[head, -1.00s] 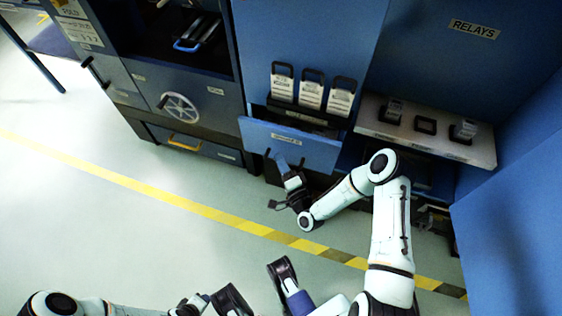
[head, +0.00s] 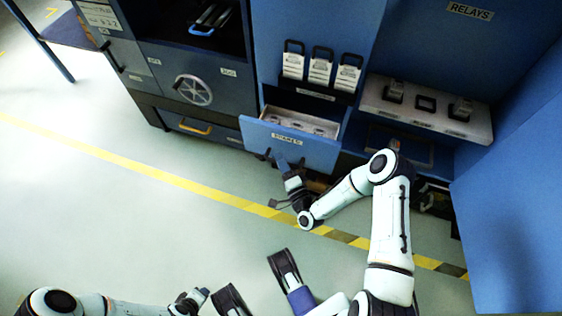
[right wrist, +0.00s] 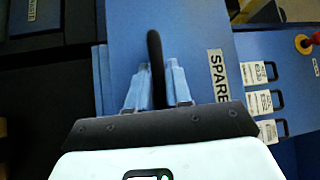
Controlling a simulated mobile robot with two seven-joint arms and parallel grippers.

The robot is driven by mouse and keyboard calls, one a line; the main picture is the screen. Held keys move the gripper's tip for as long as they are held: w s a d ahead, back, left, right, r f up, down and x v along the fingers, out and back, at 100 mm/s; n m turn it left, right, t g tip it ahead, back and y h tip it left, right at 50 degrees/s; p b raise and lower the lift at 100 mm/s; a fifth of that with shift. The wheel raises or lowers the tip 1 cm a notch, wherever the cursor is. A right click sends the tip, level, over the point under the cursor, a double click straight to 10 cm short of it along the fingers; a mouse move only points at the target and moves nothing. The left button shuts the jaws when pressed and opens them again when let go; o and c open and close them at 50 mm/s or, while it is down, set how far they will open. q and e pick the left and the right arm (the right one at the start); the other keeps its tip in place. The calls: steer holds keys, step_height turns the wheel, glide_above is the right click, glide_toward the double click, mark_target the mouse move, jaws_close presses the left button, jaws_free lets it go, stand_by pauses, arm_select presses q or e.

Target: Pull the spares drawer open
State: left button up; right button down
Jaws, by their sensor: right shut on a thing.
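The blue spares drawer (head: 318,151), labelled SPARES, stands partly out of the cabinet, and its inside shows from above. My right gripper (head: 284,165) is at the drawer front. In the right wrist view its two blue fingers (right wrist: 156,88) are shut on the drawer's dark handle (right wrist: 155,52), with the SPARES label (right wrist: 218,75) beside them. My left gripper (head: 196,299) is low in the head view, away from the cabinet; its fingers are too small to read.
A relay shelf (head: 470,125) is to the right, a blue panel (head: 515,230) at far right. A handwheel (head: 193,91) is left. The floor in front is clear.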

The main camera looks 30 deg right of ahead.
arm_select(q)
steer(key=shift+w+d, duration=0.1)
arm_select(e)
steer(key=shift+d, duration=0.1)
steer(key=c, duration=1.1)
jaws_free()
steer(key=shift+c, duration=0.2)
steer(key=shift+s, duration=0.4)
arm_select(q)
steer(key=r+p, duration=0.1)
steer(key=d+r+p, duration=0.1)
steer(key=r, duration=0.1)
steer(key=shift+s+d, duration=0.2)
steer(key=shift+s, duration=0.2)
arm_select(e)
steer(key=s+f, duration=0.1)
steer(key=s, duration=1.1)
steer(key=shift+s+a+f, duration=0.2)
steer(key=shift+a+f, duration=0.2)
steer(key=shift+a, duration=0.05)
